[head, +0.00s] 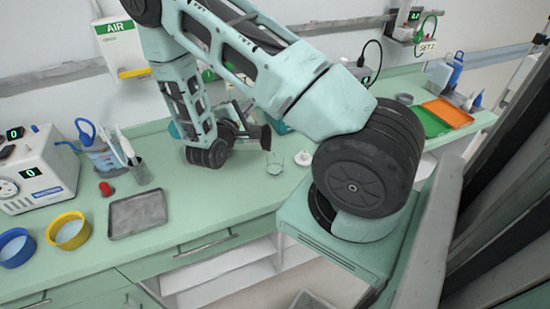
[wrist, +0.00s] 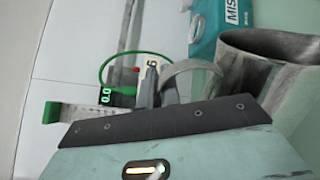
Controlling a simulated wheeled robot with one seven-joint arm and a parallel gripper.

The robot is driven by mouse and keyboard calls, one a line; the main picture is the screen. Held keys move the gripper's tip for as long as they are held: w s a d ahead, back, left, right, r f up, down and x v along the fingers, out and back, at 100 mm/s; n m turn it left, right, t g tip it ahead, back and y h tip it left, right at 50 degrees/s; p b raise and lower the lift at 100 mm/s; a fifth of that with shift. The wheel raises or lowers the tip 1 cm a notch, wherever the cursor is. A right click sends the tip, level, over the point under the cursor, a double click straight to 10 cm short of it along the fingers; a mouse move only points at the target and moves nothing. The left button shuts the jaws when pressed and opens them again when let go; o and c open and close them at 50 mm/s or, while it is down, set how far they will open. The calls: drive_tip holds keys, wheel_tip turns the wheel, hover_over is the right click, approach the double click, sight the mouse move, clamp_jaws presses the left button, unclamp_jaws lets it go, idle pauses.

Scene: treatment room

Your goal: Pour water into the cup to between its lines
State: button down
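A small clear cup (head: 275,165) stands on the green counter, close to the right of my gripper. Its lines and water level are too small to read. My gripper (head: 244,118) is low over the counter, left of and behind the cup. In the wrist view, a grey metal jug (wrist: 262,52) with an open mouth is right beside my gripper (wrist: 158,84). The fingers appear closed on the jug's curved handle (wrist: 195,68). The water inside the jug is not visible. In the head view, the jug is mostly hidden by my arm or hard to make out.
A small white item (head: 303,158) lies right of the cup. A teal box (wrist: 210,28) is behind the jug. Orange (head: 448,112) and green trays are at far right.

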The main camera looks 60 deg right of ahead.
drive_tip(key=shift+s+d+r+m+b, duration=0.1)
drive_tip(key=shift+s+r+m+b, duration=0.15)
drive_tip(key=shift+s+m+b, duration=0.1)
idle(1.4)
drive_tip(key=shift+w, duration=0.1)
drive_tip(key=w+n+p, duration=0.2)
drive_tip(key=w+a+r+n+p, duration=0.1)
drive_tip(key=w, duration=0.1)
drive_tip(key=shift+a+f+n, duration=0.1)
drive_tip(key=shift+n, duration=0.15)
drive_tip(key=shift+w+f+b, duration=0.1)
drive_tip(key=shift+b, duration=0.2)
drive_tip(key=shift+w+n, duration=0.4)
drive_tip(key=shift+n, duration=0.2)
idle(1.0)
